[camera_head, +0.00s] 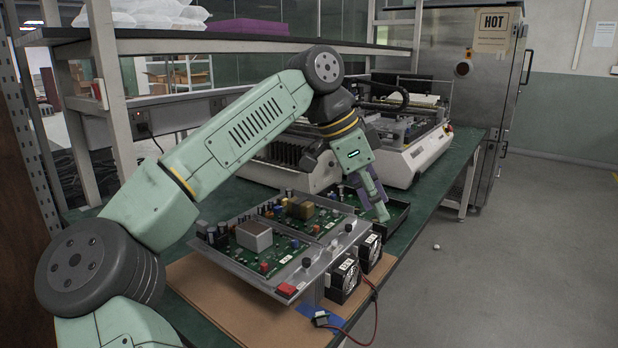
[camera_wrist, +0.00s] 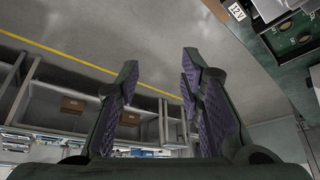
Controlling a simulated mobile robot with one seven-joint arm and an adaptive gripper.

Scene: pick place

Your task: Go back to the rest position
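My gripper (camera_head: 378,203) is at the far side of the circuit-board unit in the head view, pointing down over or beside a dark tray (camera_head: 399,215). In the wrist view its two purple-padded fingers (camera_wrist: 160,90) stand wide apart with nothing between them. The wrist view looks past the fingers to the grey floor. The circuit-board unit (camera_head: 318,262) holds green boards with several components and lies on the bench below my arm. The gripper appears apart from the unit; whether it touches the tray is unclear.
The green bench (camera_head: 425,190) carries a brown board (camera_head: 215,300) and a white machine (camera_head: 425,155) behind. A shelf (camera_head: 200,43) is overhead. Floor at right is clear except a small white ball (camera_head: 436,246).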

